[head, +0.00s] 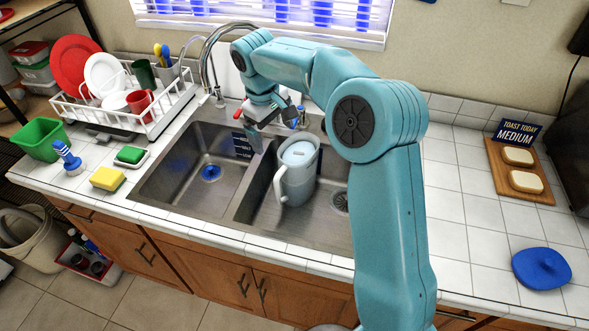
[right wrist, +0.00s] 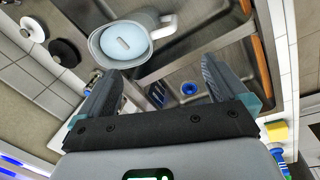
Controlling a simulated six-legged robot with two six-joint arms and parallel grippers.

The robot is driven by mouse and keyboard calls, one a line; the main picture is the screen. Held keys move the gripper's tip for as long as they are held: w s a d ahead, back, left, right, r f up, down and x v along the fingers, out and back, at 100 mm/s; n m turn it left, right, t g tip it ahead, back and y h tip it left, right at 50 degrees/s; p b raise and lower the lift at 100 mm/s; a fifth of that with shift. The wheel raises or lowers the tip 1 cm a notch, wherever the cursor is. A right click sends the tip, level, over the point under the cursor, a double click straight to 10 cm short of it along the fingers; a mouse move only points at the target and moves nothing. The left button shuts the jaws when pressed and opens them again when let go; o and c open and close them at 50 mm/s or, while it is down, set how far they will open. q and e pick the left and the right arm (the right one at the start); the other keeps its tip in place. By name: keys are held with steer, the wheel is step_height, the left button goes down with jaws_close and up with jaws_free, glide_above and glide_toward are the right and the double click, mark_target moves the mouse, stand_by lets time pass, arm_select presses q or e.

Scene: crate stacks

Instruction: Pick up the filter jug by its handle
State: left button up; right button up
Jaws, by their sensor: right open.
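The filter jug (head: 299,178) is pale grey-blue with a lighter lid. It stands upright in the right sink basin, its handle (head: 279,186) toward the left front. In the right wrist view the jug (right wrist: 122,44) is at the upper left, with its handle (right wrist: 168,26) at its right side. My right gripper (head: 264,126) is open and empty, above and behind the jug near the sink divider. In the right wrist view its fingers (right wrist: 158,84) are wide apart; the left fingertip shows just below the jug. My left gripper is not in view.
The left basin (head: 172,190) holds a blue drain piece. A white dish rack (head: 150,127), a green tub (head: 40,138) and sponges (head: 108,179) are at the left. A toast board (head: 519,170) and a blue lid (head: 541,268) lie at the right. The faucet (head: 207,62) rises behind.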

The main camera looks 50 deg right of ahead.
steer(key=p, duration=0.1)
glide_above(281, 172)
steer(key=f, duration=1)
steer(key=shift+w+a, duration=0.1)
steer(key=shift+a, duration=0.3)
steer(key=shift+f, duration=0.25)
steer(key=shift+a+f, duration=0.1)
steer(key=shift+f, duration=0.1)
steer(key=f+p, duration=0.1)
steer(key=f, duration=0.1)
steer(key=d+f+p, duration=0.1)
steer(key=f, duration=0.2)
